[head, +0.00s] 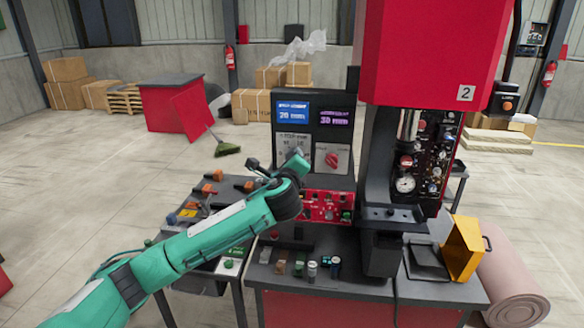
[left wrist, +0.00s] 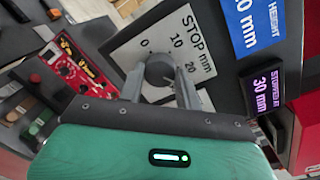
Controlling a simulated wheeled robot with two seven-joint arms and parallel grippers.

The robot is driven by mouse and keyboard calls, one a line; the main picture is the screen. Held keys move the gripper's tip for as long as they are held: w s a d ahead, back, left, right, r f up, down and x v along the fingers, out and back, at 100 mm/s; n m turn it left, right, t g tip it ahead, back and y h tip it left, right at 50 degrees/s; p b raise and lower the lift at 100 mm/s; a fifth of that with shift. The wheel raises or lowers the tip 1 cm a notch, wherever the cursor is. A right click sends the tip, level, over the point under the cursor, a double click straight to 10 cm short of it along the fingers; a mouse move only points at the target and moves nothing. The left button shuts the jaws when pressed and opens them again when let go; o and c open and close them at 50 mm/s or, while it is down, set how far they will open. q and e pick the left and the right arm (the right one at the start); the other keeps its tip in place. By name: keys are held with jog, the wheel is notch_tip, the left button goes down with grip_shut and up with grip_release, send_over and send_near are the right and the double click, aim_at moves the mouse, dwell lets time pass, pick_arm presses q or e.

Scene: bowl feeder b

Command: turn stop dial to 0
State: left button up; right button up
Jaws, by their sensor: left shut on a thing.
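The stop dial is a dark grey round knob (left wrist: 158,66) on a white plate (left wrist: 190,45) in the left wrist view. The plate reads STOP mm, with 0, 10 and 20 around the knob. My left gripper (left wrist: 160,80) is shut on the knob, one finger on each side. The knob's pointer cannot be made out. In the head view my left gripper (head: 297,160) is at the panel and hides most of the dial, with the top of its plate (head: 293,141) showing. My right gripper is not in view.
A blue display (head: 293,113) and a purple display (head: 337,117) sit above the dials. The purple one reads 30 mm. A red dial (head: 332,158) is just right of the stop dial. A red button panel (head: 326,206) lies below. A red press (head: 425,50) stands at right.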

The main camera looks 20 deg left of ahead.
pick_arm(q)
jog(key=shift+a+f+n+t+h+b, duration=0.25)
jog(key=shift+n+b, duration=1.55)
jog(key=shift+n, duration=5.2)
jog(key=shift+d+r+n+t+h+b, duration=0.2)
jog(key=shift+n+h+b, duration=1)
jog(key=shift+n, duration=5.8)
jog(key=shift+f+y+b, duration=0.15)
jog(key=shift+y+b, duration=0.4)
jog(key=o, duration=1)
jog(key=shift+a, duration=0.1)
